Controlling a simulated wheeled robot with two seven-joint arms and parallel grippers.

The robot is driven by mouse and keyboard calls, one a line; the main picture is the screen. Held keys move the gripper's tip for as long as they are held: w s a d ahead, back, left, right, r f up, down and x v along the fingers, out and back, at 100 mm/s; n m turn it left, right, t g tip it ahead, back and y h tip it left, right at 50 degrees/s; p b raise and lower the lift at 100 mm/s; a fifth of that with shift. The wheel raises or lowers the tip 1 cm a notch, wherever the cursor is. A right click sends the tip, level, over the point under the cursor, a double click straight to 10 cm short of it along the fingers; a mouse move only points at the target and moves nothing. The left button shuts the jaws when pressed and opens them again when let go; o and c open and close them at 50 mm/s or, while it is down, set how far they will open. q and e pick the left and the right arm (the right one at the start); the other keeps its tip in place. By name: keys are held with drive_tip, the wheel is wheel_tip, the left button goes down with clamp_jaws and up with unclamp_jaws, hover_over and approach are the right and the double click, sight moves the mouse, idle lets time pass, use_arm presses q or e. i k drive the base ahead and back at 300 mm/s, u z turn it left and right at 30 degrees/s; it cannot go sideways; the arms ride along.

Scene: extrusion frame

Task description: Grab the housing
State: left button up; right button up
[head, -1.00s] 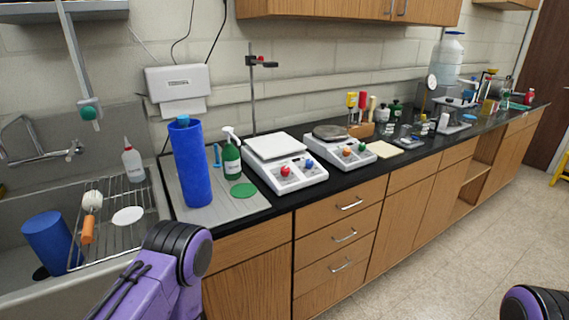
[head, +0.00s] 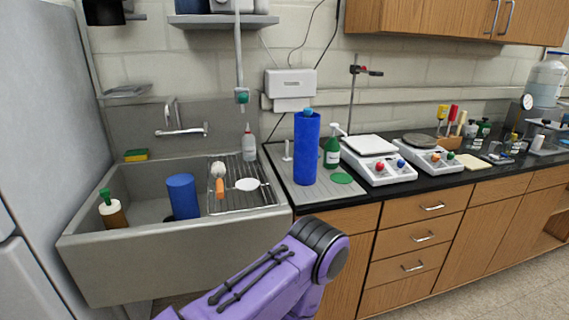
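No part is marked as the housing, and I cannot tell for certain which thing it is. A tall blue cylinder (head: 307,150) with a lighter blue top stands upright on the grey drainboard beside the sink. A shorter blue cylinder (head: 182,197) stands slightly tilted in the sink basin. A purple link of my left arm reaches up from the bottom middle, in front of the cabinets. Neither of my grippers shows in the head view.
The sink (head: 165,233) holds a wire rack (head: 245,196) with an orange-handled brush (head: 219,183). Two white scales (head: 378,168) (head: 428,160) stand farther right. Some floor is clear at lower right.

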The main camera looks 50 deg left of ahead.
sight(306, 130)
drive_tip(key=k, duration=0.3)
drive_tip(key=u, duration=0.85)
